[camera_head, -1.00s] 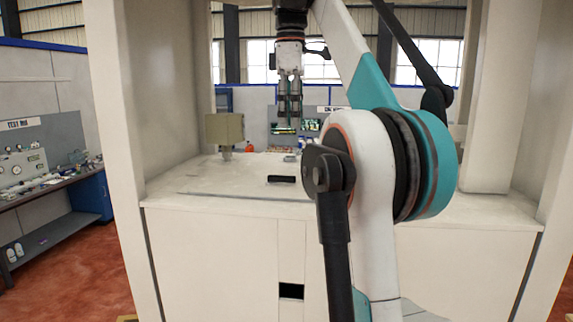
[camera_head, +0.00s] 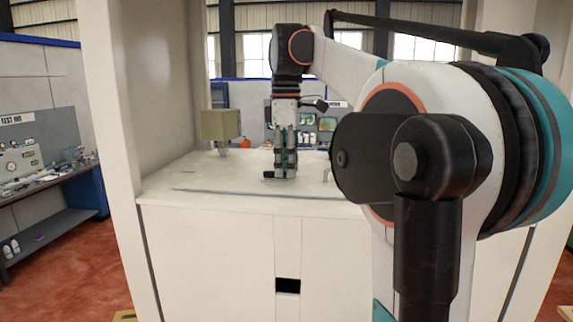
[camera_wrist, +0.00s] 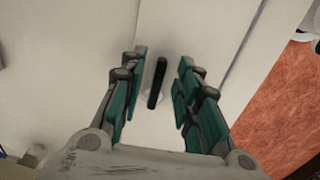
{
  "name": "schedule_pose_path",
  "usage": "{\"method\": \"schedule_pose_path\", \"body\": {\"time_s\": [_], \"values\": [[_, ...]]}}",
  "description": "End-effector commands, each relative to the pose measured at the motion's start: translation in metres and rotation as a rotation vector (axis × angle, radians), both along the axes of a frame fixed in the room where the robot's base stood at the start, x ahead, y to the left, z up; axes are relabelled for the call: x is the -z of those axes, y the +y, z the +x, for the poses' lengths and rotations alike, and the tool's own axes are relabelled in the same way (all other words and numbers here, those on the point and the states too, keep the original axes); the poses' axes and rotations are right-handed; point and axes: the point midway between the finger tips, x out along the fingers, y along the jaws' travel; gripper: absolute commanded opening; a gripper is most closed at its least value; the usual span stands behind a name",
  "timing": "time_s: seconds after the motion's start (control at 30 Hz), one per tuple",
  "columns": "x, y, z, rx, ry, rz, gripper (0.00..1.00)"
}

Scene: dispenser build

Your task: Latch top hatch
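The top hatch (camera_head: 225,181) is a pale panel lying flat and closed in the white top of the cabinet, with a dark seam along its front edge. A short black latch handle (camera_wrist: 157,83) stands between my fingers in the wrist view, on a pale round base. In the head view its left end (camera_head: 267,175) shows beside my fingertips; the rest is hidden. My gripper (camera_head: 286,172) points straight down, low over the hatch. In the wrist view its green and grey fingers (camera_wrist: 162,60) are open, with a gap on both sides of the handle.
A beige box-shaped part (camera_head: 221,126) stands on the cabinet top to the left. White posts rise at both sides of the cabinet. The cabinet front (camera_head: 205,250) has a small dark slot (camera_head: 288,286). My own arm hides the right side.

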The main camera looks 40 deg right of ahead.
Motion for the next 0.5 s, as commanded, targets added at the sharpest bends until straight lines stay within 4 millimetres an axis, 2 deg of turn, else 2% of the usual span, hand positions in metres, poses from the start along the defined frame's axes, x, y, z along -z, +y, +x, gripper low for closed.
{"method": "schedule_pose_path", "body": {"time_s": [0.17,0.43,0.5], "values": [[0.0075,0.0003,-0.0004,0.000,0.000,0.000,0.30],[0.0083,0.0002,-0.0003,0.000,0.000,0.000,0.30],[0.0083,0.0002,-0.0003,0.000,0.000,0.000,0.14]]}}
